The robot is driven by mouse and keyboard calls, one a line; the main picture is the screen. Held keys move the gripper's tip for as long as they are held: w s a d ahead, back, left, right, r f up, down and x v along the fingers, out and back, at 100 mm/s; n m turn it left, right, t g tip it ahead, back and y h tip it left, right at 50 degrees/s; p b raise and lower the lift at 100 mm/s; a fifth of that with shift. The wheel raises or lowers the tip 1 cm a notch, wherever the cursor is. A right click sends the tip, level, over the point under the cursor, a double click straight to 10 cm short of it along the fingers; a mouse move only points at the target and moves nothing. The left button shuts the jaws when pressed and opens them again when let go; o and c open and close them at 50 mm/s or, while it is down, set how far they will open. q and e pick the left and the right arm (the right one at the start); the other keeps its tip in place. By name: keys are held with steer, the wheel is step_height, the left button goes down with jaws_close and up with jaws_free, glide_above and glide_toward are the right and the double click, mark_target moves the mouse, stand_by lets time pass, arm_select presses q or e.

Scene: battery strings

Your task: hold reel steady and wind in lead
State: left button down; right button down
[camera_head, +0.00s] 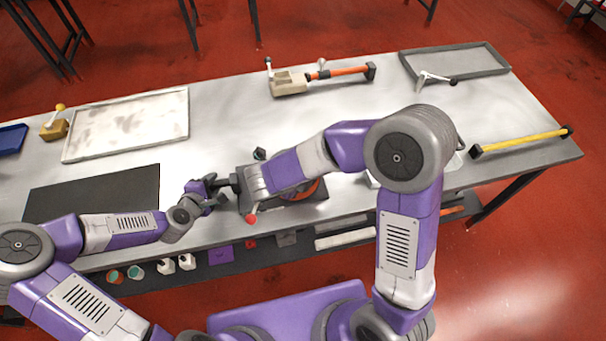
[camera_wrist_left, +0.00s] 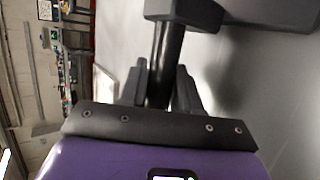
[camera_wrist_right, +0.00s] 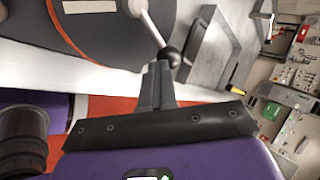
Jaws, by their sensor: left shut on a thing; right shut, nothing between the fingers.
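The reel (camera_head: 314,190) stands near the table's front edge, its orange-rimmed disc mostly hidden under my right arm. In the right wrist view the reel's grey disc (camera_wrist_right: 100,35) has a pale crank rod ending in a dark round knob (camera_wrist_right: 169,57). My left gripper (camera_wrist_left: 160,85) is shut on a dark bar (camera_wrist_left: 168,45) that runs to a dark block; in the head view the left gripper (camera_head: 212,191) is left of the reel. My right gripper (camera_wrist_right: 155,85) is shut and empty, its tips close to the knob; contact is unclear. I cannot make out the lead.
A beige device with an orange bar (camera_head: 290,83) stands at the back. A grey tray (camera_head: 480,64) and a yellow bar (camera_head: 520,142) are at the right. A white tray (camera_head: 125,148) and a black mat (camera_head: 50,200) lie left. A shelf below the front edge holds small parts.

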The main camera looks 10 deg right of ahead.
arm_select(q)
steer(key=shift+s+a+f, duration=0.15)
steer(key=shift+a+f, duration=0.15)
steer(key=shift+f, duration=0.1)
arm_select(e)
steer(key=shift+d, duration=0.35)
arm_select(q)
steer(key=shift+d, duration=0.1)
arm_select(e)
steer(key=a+f+v, duration=0.1)
steer(key=a+v, duration=0.1)
steer(key=v, duration=1.1)
steer(key=shift+s+a+f, duration=0.2)
steer(key=shift+s, duration=0.35)
arm_select(q)
steer(key=c, duration=1.1)
jaws_free()
steer(key=o, duration=0.4)
steer(key=shift+r, duration=0.2)
